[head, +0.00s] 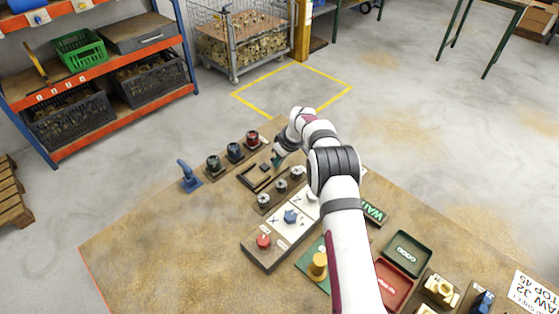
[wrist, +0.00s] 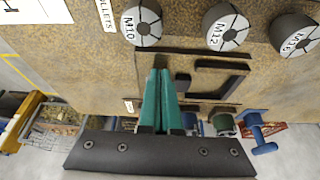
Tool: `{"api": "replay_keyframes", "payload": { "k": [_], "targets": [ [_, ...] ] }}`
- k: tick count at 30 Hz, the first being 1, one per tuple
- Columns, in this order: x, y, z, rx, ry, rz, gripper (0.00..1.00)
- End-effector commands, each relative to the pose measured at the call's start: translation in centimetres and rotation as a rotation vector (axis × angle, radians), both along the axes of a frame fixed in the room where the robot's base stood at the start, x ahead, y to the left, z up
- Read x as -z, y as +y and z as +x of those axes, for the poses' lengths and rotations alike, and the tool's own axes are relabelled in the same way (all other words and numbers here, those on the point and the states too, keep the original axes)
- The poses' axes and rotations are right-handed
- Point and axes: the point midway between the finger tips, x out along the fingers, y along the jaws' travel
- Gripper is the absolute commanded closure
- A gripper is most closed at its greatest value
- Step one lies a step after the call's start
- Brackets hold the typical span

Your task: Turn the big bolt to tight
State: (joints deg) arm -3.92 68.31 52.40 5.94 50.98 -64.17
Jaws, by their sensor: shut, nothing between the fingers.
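No part in either view can be made out clearly as the big bolt or its tight mark. A dark square-cornered fixture (head: 258,177) lies on the bench in the head view. It also shows in the wrist view (wrist: 222,66), just right of my fingers. My gripper (head: 277,161) is over the bench near this fixture, partly hidden by my arm. In the wrist view its two green fingers (wrist: 160,72) are together and hold nothing. A blue upright handle (head: 188,174) stands at the bench's far left edge. It shows in the wrist view (wrist: 258,132) at lower right.
Several collets (wrist: 142,24) stand close to my fingers, labelled M10 and up. A row of dark holders (head: 234,152) stands behind the fixture. The bench's left front (head: 150,255) is clear.

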Motion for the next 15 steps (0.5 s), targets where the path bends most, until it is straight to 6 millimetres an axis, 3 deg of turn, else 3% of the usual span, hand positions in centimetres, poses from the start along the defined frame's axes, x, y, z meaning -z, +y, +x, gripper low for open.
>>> {"api": "replay_keyframes", "payload": {
  "k": [15],
  "targets": [
    [-0.02, 0.66, 0.26, 0.187, 0.0, -0.002, 1.0]
  ]
}}
